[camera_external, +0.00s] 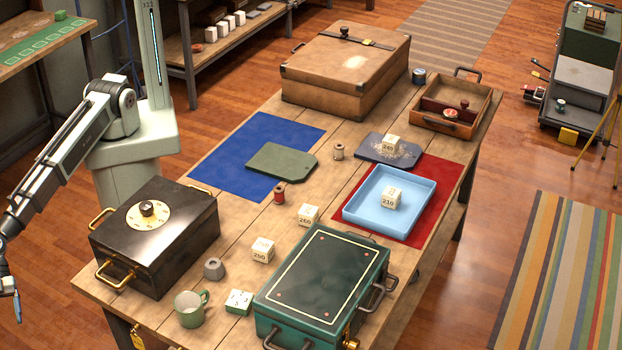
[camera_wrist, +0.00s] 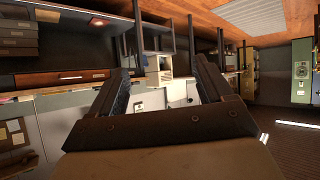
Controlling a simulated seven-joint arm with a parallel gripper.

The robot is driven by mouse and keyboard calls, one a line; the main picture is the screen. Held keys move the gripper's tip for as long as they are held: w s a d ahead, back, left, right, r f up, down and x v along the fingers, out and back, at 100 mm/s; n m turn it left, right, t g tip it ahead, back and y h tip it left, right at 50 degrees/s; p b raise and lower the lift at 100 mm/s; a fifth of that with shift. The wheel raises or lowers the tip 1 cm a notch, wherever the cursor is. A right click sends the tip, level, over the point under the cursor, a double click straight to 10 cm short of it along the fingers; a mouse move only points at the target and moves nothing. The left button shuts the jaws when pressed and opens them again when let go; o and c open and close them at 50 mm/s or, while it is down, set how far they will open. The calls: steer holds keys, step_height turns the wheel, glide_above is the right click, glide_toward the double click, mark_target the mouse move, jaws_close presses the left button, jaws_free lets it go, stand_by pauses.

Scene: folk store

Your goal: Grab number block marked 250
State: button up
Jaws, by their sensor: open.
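A small cream number block (camera_external: 263,249), whose front label looks like 250, sits on the wooden table between the black safe box and the green case. Similar blocks stand nearby: one marked 260 (camera_external: 307,215), one that looks like 210 (camera_external: 389,197) in the blue tray, and one that looks like 240 (camera_external: 389,144) on a dark slate board. My gripper (camera_external: 14,290) hangs at the far left, off the table and well away from the blocks. In the wrist view my gripper (camera_wrist: 163,84) is open and empty, with no number block recognizable.
The black box (camera_external: 150,250) with gold handles stands between my gripper and the block. A grey weight (camera_external: 214,268), green mug (camera_external: 191,308), white-green block (camera_external: 239,301) and red spool (camera_external: 279,194) surround it. The green case (camera_external: 322,275) is close right.

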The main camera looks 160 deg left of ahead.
steer(key=w+a+r+t+y, duration=0.15)
steer(key=w+a+r, duration=0.35)
steer(key=w+r, duration=0.75)
steer(key=w+a+r+n+g+y, duration=0.1)
steer(key=w+a+r+n+y, duration=0.15)
steer(key=a, duration=0.85)
steer(key=w+a+r+n+g+y, duration=0.1)
steer(key=w+a+r+y, duration=0.15)
steer(key=a, duration=0.95)
steer(key=s+a+r+n+g+y, duration=0.1)
steer(key=a+r+g, duration=0.1)
steer(key=a, duration=0.7)
steer(key=s+a+r+n+g, duration=0.1)
steer(key=a, duration=0.7)
steer(key=n+g+h, duration=0.4)
steer(key=g+h, duration=0.4)
glide_above(263, 244)
steer(key=shift+m, duration=0.25)
step_height(263, 244, down, 8)
steer(key=shift+s+a+f, duration=0.1)
steer(key=shift+a+f, duration=0.05)
steer(key=shift+f, duration=2.7)
